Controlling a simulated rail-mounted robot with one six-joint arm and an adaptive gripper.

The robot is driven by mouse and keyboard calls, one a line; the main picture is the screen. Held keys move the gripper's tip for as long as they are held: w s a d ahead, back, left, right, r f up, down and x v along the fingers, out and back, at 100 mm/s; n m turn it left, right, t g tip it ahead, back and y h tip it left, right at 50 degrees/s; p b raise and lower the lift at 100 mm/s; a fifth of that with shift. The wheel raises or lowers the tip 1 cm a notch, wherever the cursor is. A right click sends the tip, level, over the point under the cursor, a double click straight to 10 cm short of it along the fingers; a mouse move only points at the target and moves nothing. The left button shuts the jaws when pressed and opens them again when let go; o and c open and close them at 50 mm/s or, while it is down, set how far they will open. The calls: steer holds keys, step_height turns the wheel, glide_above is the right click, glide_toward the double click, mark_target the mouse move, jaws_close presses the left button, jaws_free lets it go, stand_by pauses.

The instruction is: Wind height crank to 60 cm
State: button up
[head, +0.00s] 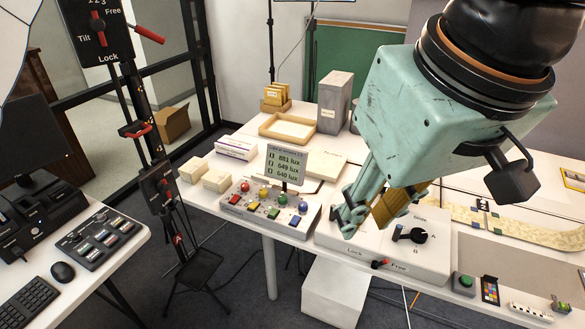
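A black upright stand on the left carries red-handled controls. One red handle (135,130) sits partway up the post, and a small control box (157,186) with red parts is lower down. I cannot tell which of these, if any, is the height crank, and no 60 cm scale is readable. My gripper (365,218) hangs at the right over the white control panel (335,238), well apart from the stand.
A panel marked Tilt, Free and Lock (97,28) tops the stand. The white table holds a button console (268,208), a lux display (286,165), a wooden tray (289,129) and a grey box (334,102). A desk with a keyboard (28,302) stands at left.

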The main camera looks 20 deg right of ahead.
steer(key=w, duration=0.1)
steer(key=m+g, duration=0.4)
steer(key=m, duration=1.1)
glide_above(334, 206)
step_height(334, 206, down, 30)
steer(key=f, duration=0.1)
steer(key=shift+r+b, duration=0.25)
steer(key=shift+b, duration=0.2)
steer(key=shift+f+b, duration=1.05)
steer(key=shift+f, duration=5.85)
steer(key=shift+c, duration=0.6)
